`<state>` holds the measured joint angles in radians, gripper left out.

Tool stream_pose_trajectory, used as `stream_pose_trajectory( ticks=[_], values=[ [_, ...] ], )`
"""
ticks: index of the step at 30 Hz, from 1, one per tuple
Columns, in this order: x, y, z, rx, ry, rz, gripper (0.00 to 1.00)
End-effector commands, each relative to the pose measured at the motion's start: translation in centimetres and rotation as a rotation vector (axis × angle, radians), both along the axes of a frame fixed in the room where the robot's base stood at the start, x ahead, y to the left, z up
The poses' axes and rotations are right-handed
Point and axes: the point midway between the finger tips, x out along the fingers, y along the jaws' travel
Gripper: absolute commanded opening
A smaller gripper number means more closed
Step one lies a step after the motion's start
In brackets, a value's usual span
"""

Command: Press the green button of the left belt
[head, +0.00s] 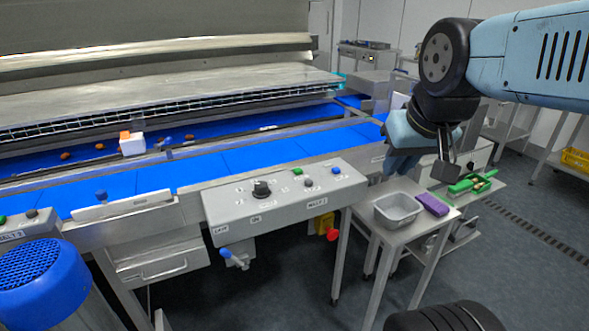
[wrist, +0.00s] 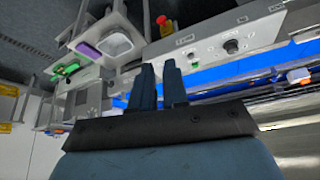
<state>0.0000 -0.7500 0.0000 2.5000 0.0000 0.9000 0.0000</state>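A grey control panel (head: 285,200) stands in the middle of the head view, with a green button (head: 297,171), a blue button (head: 336,171) and a black knob (head: 262,189). A second panel (head: 20,228) is cut off at the left edge, with a green button (head: 2,219) and a dark button (head: 31,213). Its label is too small to read surely. My gripper (head: 425,165) hangs above the small side table, right of the middle panel and far from the left one. In the wrist view its two fingers (wrist: 160,75) stand slightly apart with nothing between them.
A red stop knob (head: 332,234) juts below the middle panel. A blue drum (head: 42,285) stands front left. Blue belts (head: 240,155) run behind the panels.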

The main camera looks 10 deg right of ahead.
Motion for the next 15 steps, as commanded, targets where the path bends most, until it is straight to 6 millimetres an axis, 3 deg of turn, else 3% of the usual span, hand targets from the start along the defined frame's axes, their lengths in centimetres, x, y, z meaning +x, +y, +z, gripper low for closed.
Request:
stream_pose_trajectory(
  ticks=[4, 15],
  values=[
    [0.00, 0.00, 0.00, 0.000, 0.000, 0.000, 0.00],
    [0.00, 0.00, 0.00, 0.000, 0.000, 0.000, 0.00]
  ],
)
